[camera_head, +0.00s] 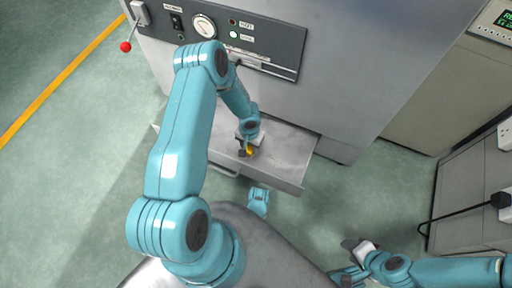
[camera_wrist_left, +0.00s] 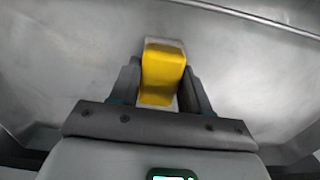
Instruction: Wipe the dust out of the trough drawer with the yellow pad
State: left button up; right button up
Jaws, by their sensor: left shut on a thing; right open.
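The trough drawer (camera_head: 285,158) is pulled out from the front of the grey machine. Its bare metal floor and walls show in the left wrist view (camera_wrist_left: 245,75). My left gripper (camera_head: 247,148) is inside the drawer outline, shut on the yellow pad (camera_wrist_left: 163,72). The pad sits between the two fingers and shows only as a small yellow spot in the head view (camera_head: 249,150). I cannot tell whether the pad touches the drawer floor. The floor looks smeared grey, and dust is hard to make out. My right gripper (camera_head: 352,244) is open and empty, low at the right, away from the drawer.
The machine's control panel (camera_head: 225,35) with a gauge, switches and a red-knobbed lever (camera_head: 126,46) stands above the drawer. At the right are a grey cabinet (camera_head: 465,190) and a black cable (camera_head: 455,215). The green floor is clear left of the drawer.

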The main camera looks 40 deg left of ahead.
pick_arm(q)
jog(key=shift+w+a, duration=0.1)
jog(key=shift+a, duration=0.1)
jog(key=shift+w+a, duration=0.15)
jog(key=shift+w, duration=0.45)
jog(key=shift+w+d+f, duration=0.1)
jog(key=shift+w+d, duration=0.05)
jog(key=shift+d, duration=0.35)
jog(key=shift+w+d, duration=0.15)
jog(key=shift+d, duration=0.3)
jog(key=shift+w+d, duration=0.25)
jog(key=shift+d, duration=0.6)
jog(key=shift+w+d, duration=0.2)
jog(key=shift+d, duration=0.5)
jog(key=shift+w+d, duration=0.2)
jog(key=shift+d, duration=0.45)
jog(key=shift+w+d, duration=0.2)
jog(key=shift+d, duration=0.5)
jog(key=shift+w+d, duration=0.35)
jog(key=shift+d, duration=0.7)
jog(key=shift+w+d, duration=0.3)
jog(key=shift+d, duration=0.7)
jog(key=shift+w+d, duration=0.35)
jog(key=shift+d, duration=0.7)
jog(key=shift+a, duration=0.15)
